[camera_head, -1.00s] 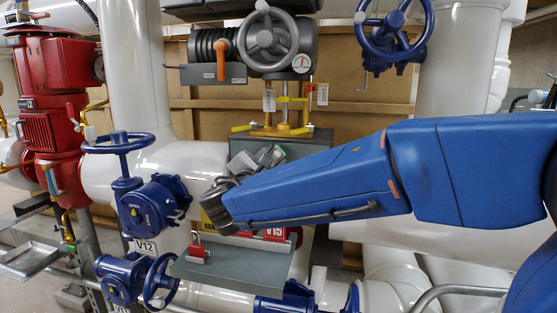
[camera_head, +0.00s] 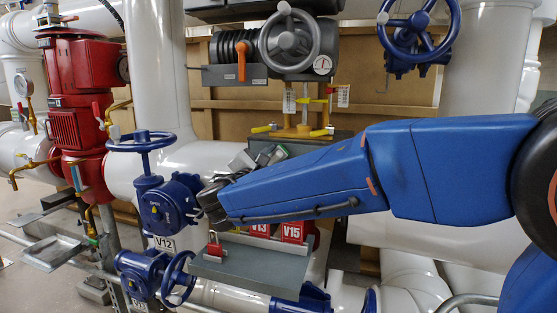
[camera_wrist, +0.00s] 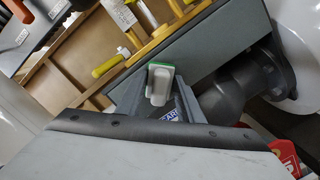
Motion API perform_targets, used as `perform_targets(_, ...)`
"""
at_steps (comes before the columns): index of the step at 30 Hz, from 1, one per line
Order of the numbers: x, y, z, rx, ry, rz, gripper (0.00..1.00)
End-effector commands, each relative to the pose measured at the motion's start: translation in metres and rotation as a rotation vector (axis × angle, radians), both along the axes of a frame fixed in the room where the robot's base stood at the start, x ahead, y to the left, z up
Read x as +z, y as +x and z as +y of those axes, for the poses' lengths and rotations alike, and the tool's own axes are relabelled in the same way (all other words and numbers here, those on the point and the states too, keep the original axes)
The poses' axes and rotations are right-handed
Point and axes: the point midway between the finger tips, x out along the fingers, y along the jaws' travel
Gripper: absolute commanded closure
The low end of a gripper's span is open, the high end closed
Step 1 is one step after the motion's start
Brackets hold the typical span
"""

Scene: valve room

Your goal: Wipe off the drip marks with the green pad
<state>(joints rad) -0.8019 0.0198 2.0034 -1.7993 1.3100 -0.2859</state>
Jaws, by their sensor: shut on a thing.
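In the wrist view, my gripper (camera_wrist: 160,104) is shut on the green pad (camera_wrist: 161,68), a small grey-handled block with a green edge. I cannot make out any drip marks in either view.
A grey shelf (camera_head: 250,264) with red tags and a red padlock (camera_head: 215,250) is below my gripper. Blue handwheel valves (camera_head: 168,205) and a red valve unit (camera_head: 80,120) stand left. Yellow-handled fittings (camera_head: 297,130) stand on the box. White pipes crowd the area.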

Motion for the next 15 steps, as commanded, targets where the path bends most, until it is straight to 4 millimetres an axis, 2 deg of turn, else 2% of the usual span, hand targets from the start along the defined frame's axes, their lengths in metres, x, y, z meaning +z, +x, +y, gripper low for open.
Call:
perform_targets(7,0.0,-0.003,0.001,0.001,0.001,-0.001,0.84)
perform_targets(15,0.0,-0.024,0.009,0.001,0.001,0.0,0.84)
